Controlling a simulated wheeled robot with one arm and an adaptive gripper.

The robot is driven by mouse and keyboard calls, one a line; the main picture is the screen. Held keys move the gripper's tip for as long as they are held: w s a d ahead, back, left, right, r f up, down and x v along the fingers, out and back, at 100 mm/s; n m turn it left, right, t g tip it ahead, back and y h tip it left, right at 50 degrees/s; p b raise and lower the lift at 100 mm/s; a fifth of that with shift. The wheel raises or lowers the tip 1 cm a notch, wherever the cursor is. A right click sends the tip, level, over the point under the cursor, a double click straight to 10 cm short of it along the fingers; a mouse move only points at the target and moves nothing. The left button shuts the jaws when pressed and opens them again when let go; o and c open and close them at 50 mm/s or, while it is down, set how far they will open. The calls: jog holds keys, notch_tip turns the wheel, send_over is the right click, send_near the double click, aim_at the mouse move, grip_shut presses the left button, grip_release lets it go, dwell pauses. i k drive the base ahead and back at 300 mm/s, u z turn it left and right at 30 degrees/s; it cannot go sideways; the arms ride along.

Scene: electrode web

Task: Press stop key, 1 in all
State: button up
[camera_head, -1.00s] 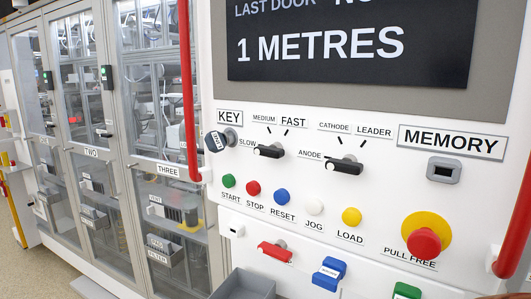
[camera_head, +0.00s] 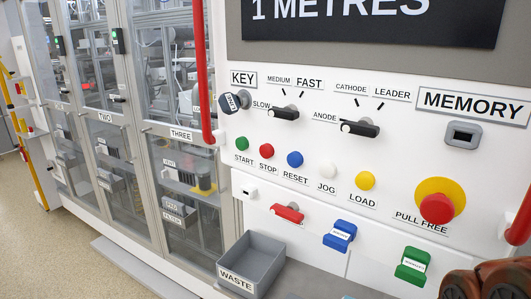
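The stop key (camera_head: 266,151) is a small round red button on the white control panel, with the label STOP below it. It sits between the green START button (camera_head: 242,143) and the blue RESET button (camera_head: 295,159). Nothing covers it. My gripper is not seen in this view, so its state does not show.
White JOG (camera_head: 328,171) and yellow LOAD (camera_head: 365,181) buttons continue the row. A red emergency knob (camera_head: 437,208) stands further right. Red rails (camera_head: 203,75) flank the panel. A grey WASTE bin (camera_head: 251,264) and red, blue and green handles lie below. Glass doors (camera_head: 120,170) are left.

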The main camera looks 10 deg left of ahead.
aim_at(267, 150)
jog(key=u, duration=0.55)
jog(key=k, duration=1.35)
jog(key=u, duration=1.3)
jog(key=i, duration=0.95)
jog(key=z, duration=0.1)
